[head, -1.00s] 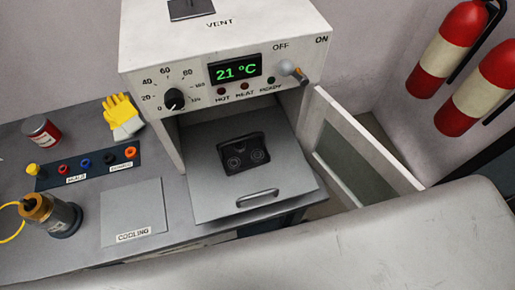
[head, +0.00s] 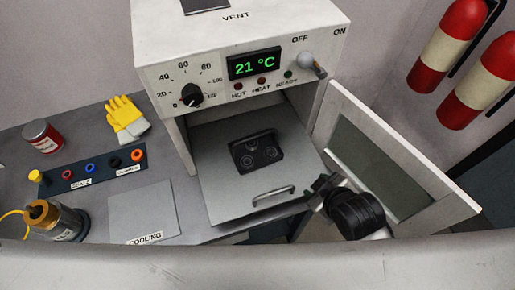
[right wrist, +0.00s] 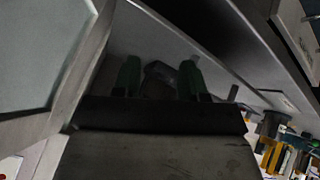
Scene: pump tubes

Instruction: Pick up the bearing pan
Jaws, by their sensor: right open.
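The bearing pan (head: 257,152) is a small black pan with a raised back edge and two round bearings in it. It sits on the grey pull-out tray (head: 222,185) inside the open oven. My right gripper (head: 318,190) is at the tray's front right corner, right of the tray handle (head: 273,197) and apart from the pan. In the right wrist view its two green-tinted fingers (right wrist: 160,80) are spread, with a dark shape beyond them that I cannot identify. My left gripper is not in view.
The oven (head: 235,30) reads 21 °C. Its door (head: 440,200) stands open to the right, close to my right arm. Left on the bench are a cooling plate (head: 143,208), a socket strip (head: 100,172), yellow gloves (head: 125,112), a red can (head: 41,136) and a brass-topped pot (head: 50,215).

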